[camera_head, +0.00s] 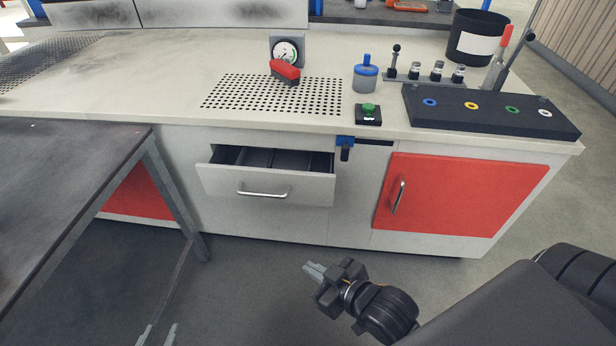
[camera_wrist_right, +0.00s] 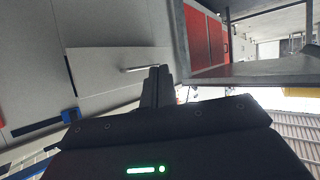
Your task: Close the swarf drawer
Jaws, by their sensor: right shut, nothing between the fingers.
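The swarf drawer (camera_head: 264,186) is a pale grey drawer in the bench front, pulled partway out, with its dark inside showing. Its silver bar handle (camera_head: 263,192) is on the front face. In the right wrist view the drawer front (camera_wrist_right: 105,62) and handle (camera_wrist_right: 140,69) show beyond the fingertips. My right gripper (camera_head: 313,272) is shut and empty, in front of the bench, below and to the right of the drawer in the head view. It also shows in the wrist view (camera_wrist_right: 156,82).
A dark table (camera_head: 75,170) with metal legs stands at the left, near the drawer's left side. A red cabinet door (camera_head: 460,200) is right of the drawer. A blue clamp-like part (camera_head: 345,143) hangs at the bench edge. The floor before the drawer is clear.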

